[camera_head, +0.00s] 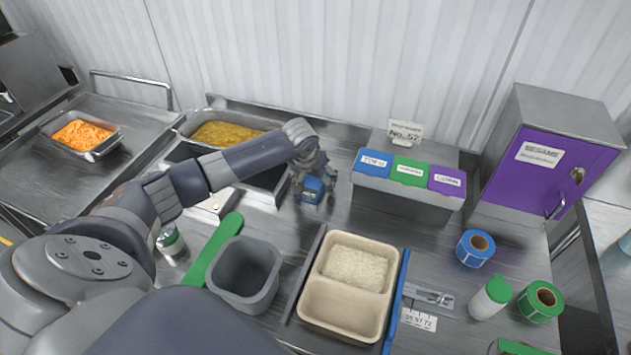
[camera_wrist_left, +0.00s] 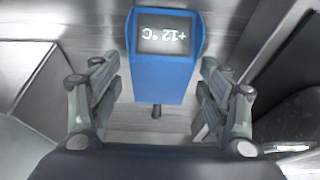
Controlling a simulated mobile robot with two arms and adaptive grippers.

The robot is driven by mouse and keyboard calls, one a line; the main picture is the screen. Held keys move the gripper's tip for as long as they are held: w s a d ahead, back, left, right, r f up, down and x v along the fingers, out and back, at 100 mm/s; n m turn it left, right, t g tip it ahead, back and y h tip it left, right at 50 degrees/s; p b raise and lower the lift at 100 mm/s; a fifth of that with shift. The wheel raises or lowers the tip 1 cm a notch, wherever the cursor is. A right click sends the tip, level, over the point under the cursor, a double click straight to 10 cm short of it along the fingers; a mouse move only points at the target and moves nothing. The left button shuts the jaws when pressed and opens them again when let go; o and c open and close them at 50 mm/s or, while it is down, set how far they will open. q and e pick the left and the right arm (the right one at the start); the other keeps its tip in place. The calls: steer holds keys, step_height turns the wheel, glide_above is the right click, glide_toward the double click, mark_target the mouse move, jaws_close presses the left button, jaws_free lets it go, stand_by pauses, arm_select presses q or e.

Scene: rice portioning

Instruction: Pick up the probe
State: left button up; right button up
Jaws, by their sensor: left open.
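The probe is a blue device with a dark screen reading "+12 °C". In the head view the probe (camera_head: 312,189) stands on the steel counter behind the tray, partly hidden by my left gripper (camera_head: 316,182). In the left wrist view the probe (camera_wrist_left: 165,70) is upside down in the picture, at the top centre. My left gripper (camera_wrist_left: 158,108) is open, with one finger on each side of the probe's lower part. A gap shows between each finger and the blue body. My right gripper is not in view.
A beige two-compartment tray (camera_head: 340,311) with rice stands in front. A grey container (camera_head: 243,272) and green-handled tool (camera_head: 212,250) are left of it. A grey box with coloured labels (camera_head: 408,200) stands right of the probe. A pan of yellow food (camera_head: 182,131) is behind left.

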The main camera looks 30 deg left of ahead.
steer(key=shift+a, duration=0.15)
arm_select(q)
steer(key=c, duration=1.2)
steer(key=shift+o, duration=0.2)
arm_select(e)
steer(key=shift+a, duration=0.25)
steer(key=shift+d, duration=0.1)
